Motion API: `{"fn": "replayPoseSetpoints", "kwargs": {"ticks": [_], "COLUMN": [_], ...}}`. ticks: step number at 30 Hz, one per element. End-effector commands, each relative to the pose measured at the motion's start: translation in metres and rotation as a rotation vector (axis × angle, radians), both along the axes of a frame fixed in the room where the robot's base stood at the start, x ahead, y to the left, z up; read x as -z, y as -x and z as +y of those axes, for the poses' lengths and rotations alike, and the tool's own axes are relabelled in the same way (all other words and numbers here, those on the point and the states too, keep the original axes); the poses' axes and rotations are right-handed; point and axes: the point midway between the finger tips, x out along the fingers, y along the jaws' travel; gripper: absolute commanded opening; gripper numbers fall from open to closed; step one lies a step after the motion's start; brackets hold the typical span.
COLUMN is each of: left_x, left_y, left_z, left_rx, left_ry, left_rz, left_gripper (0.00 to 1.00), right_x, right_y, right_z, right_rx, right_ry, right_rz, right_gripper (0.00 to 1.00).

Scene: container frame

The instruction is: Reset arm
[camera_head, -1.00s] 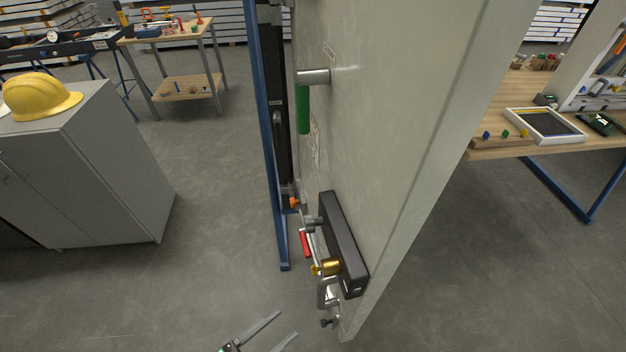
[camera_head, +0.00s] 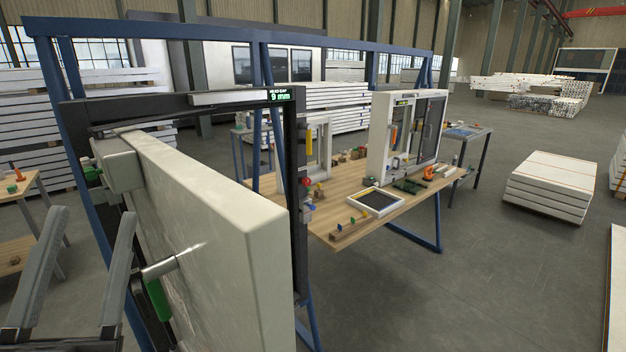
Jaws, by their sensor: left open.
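My left gripper (camera_head: 93,212) shows in the head view at the lower left. Its two grey fingers point up and stand wide apart with nothing between them. Just right of it is a thick pale panel door (camera_head: 215,240), standing ajar in a dark frame (camera_head: 300,190). A green-gripped handle (camera_head: 158,290) sticks out from the panel's face close to the right finger. I cannot tell whether they touch. A small display (camera_head: 281,95) on the frame's top reads 9 mm. The panel's lower part is out of view. My right gripper is not in view.
A blue stand (camera_head: 350,47) surrounds the frame. Behind it a wooden workbench (camera_head: 340,205) holds a dark-screened tray (camera_head: 376,201), a window unit (camera_head: 385,130) and small tools. Stacked white panels (camera_head: 550,185) lie at the right. The floor (camera_head: 450,300) at the lower right is clear.

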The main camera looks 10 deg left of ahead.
Motion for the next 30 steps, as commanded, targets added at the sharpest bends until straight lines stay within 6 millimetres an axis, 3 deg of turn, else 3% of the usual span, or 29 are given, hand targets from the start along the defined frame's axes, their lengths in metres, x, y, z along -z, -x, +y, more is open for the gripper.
{"fn": "replayPoseSetpoints", "kwargs": {"ticks": [1,7,9,14,17,27,30], "left_x": [-0.033,-0.122,-0.148,-0.201,-0.243,-0.408,-0.448], "left_y": [0.008,0.041,0.037,0.036,0.036,0.036,0.036], "left_z": [-0.011,-0.058,-0.055,-0.054,-0.054,-0.054,-0.054], "left_rx": [0.114,0.563,0.543,0.539,0.537,0.535,0.534], "left_ry": [0.070,0.287,0.284,0.283,0.283,0.281,0.282], "left_rz": [-0.044,-0.117,-0.106,-0.106,-0.105,-0.105,-0.105], "left_gripper": [0.57,0.57,0.57,0.57,0.57,0.57,0.57], "right_x": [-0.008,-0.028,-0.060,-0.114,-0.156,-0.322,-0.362], "right_y": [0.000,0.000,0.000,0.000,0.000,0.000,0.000], "right_z": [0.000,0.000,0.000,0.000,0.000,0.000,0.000], "right_rx": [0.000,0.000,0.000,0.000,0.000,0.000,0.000], "right_ry": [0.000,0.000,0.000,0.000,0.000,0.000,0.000], "right_rz": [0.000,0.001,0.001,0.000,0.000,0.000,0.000], "right_gripper": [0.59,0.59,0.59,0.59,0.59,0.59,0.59]}}
